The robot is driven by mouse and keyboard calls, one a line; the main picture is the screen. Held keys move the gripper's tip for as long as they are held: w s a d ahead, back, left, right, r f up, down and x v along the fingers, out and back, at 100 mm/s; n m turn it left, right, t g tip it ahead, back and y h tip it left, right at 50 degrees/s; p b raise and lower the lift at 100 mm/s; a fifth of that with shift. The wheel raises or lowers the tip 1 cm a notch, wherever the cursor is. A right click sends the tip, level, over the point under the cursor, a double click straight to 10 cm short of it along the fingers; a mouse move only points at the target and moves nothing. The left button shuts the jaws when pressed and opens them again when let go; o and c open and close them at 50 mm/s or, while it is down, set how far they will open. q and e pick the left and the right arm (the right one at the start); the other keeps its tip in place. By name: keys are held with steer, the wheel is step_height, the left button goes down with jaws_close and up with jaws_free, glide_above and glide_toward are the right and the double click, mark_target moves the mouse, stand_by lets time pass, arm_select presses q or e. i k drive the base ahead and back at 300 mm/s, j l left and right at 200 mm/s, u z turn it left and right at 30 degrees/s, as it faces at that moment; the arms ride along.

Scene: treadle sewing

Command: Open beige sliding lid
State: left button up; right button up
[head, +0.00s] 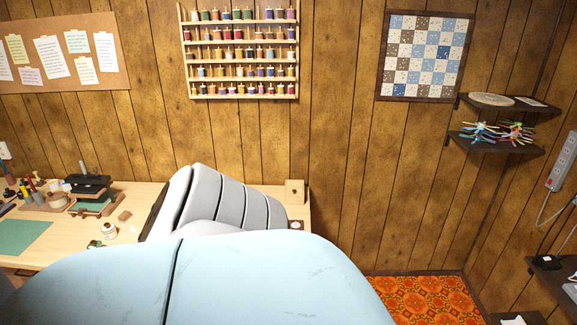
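A small beige wooden box (295,187) stands at the right end of the wooden table (130,253), against the panelled wall. A small dark mark or knob shows on its face. I cannot tell which part of it is a lid. A grey ribbed shape and a large light blue shape, which look like parts of my arm, cover the middle of the table and the area just left of and below the box. Neither gripper shows.
At the table's left are a green mat (22,236), a dark press-like device (90,187) and several small tools. A thread rack (240,50) hangs above. Dark shelves (495,143) are on the right. An orange patterned floor (430,300) shows at lower right.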

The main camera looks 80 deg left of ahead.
mark_target(294, 186)
steer(key=u, duration=2.5)
steer(key=i+l+u, duration=0.15)
steer(key=i+u, duration=0.15)
steer(key=i, duration=0.2)
steer(key=i+l+u, duration=0.35)
steer(key=i, duration=0.15)
steer(key=i+l+u, duration=0.3)
steer(key=i, duration=0.15)
